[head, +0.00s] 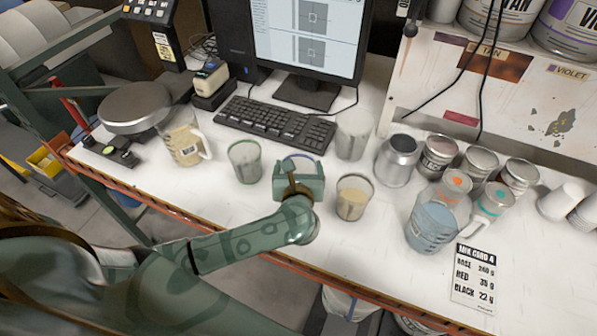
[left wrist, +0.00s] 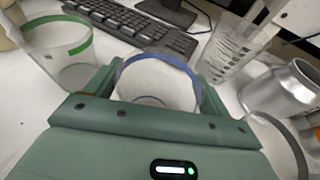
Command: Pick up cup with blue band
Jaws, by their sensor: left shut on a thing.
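The cup with the blue band (left wrist: 158,80) sits between the two fingers of my left gripper (left wrist: 155,92) in the left wrist view. The fingers are shut on its sides. In the head view my left gripper (head: 299,180) covers most of this cup, and only its blue-edged rim (head: 303,162) shows behind the gripper. I cannot tell whether the cup touches the table. A cup with a green band (head: 245,161) stands to the left, apart from the gripper; it also shows in the left wrist view (left wrist: 62,57). My right gripper is not in view.
A cup with tan contents (head: 353,198) stands close on the right. A clear cup (head: 352,136) and a metal can (head: 397,160) stand behind it. A blue-filled pitcher (head: 432,224) is further right. The keyboard (head: 275,124) lies behind. The table's orange front edge (head: 230,233) is near.

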